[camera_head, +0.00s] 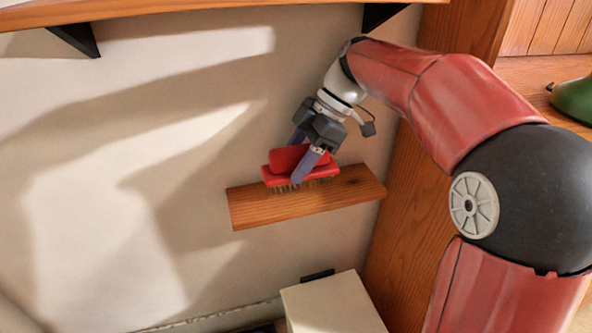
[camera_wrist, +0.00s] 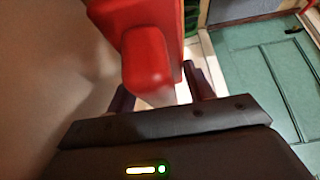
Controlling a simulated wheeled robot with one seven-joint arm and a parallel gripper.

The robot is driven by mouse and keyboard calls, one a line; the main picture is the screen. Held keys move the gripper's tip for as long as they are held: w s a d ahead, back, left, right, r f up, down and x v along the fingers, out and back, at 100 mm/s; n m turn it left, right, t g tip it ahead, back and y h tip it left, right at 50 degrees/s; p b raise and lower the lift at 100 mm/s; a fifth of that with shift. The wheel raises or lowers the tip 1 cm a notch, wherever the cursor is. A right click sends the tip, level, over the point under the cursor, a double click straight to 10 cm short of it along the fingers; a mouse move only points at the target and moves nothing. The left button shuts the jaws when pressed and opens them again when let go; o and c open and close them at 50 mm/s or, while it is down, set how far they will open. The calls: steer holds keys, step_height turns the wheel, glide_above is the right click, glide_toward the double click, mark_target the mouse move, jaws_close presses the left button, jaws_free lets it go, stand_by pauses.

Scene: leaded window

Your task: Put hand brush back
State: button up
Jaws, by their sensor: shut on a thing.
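The red hand brush (camera_head: 283,176), with bristles pointing down, is at the small wooden wall shelf (camera_head: 307,201). My gripper (camera_head: 297,168) is shut on the brush, one finger in front and one behind. The bristles look to be at or just above the shelf's top; I cannot tell if they touch it. In the wrist view the red brush (camera_wrist: 147,62) stands out between the dark fingers. The underside of the brush is hidden there.
A wooden upright panel (camera_head: 398,215) stands close to the right of the shelf. A pale box (camera_head: 333,304) is below. A higher shelf (camera_head: 150,8) runs along the top. A green object (camera_head: 574,98) sits at the right. A teal panelled surface (camera_wrist: 262,75) shows in the wrist view.

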steer(key=shift+w+f+b, duration=0.2)
steer(key=shift+f+b, duration=0.1)
steer(key=shift+f, duration=1.2)
steer(key=o, duration=0.9)
steer(key=shift+o, duration=0.2)
steer(key=shift+r, duration=0.3)
steer(key=p+v, duration=0.1)
steer(key=v, duration=0.6)
steer(key=shift+d+p, duration=0.1)
steer(key=shift+p, duration=0.25)
